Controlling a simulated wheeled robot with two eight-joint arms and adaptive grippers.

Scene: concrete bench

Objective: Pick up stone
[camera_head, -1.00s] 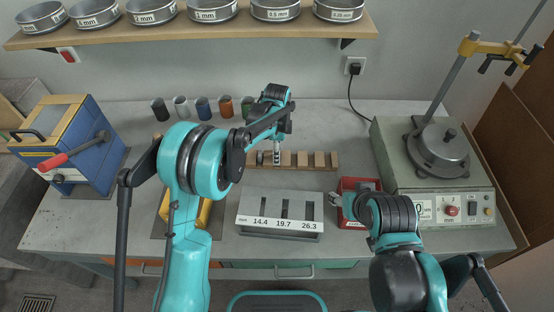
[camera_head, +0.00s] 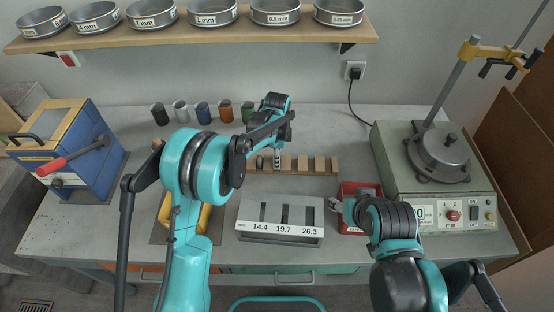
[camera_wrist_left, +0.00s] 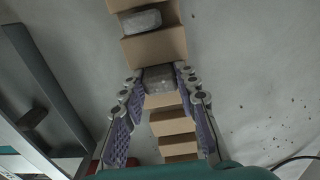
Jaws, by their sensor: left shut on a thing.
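A wooden slotted rack (camera_head: 320,165) lies across the middle of the bench; it also shows in the left wrist view (camera_wrist_left: 155,47). My left gripper (camera_head: 276,166) reaches down onto the rack's left part. In the left wrist view, its purple-padded fingers (camera_wrist_left: 160,80) are closed on the far ends of a grey stone (camera_wrist_left: 159,78) sitting between two wooden blocks. Another grey stone (camera_wrist_left: 142,21) lies in the neighbouring slot, outside the fingers. My right gripper (camera_head: 338,204) is by the left side of a red bin (camera_head: 358,188); its fingers are too small to read.
A grey slotted holder (camera_head: 281,237) marked 14.4, 19.7 and 26.3 stands in front of the rack. Several coloured cups (camera_head: 203,111) stand behind. A blue-and-yellow machine (camera_head: 75,145) is at left, a grey-green machine (camera_head: 437,165) at right.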

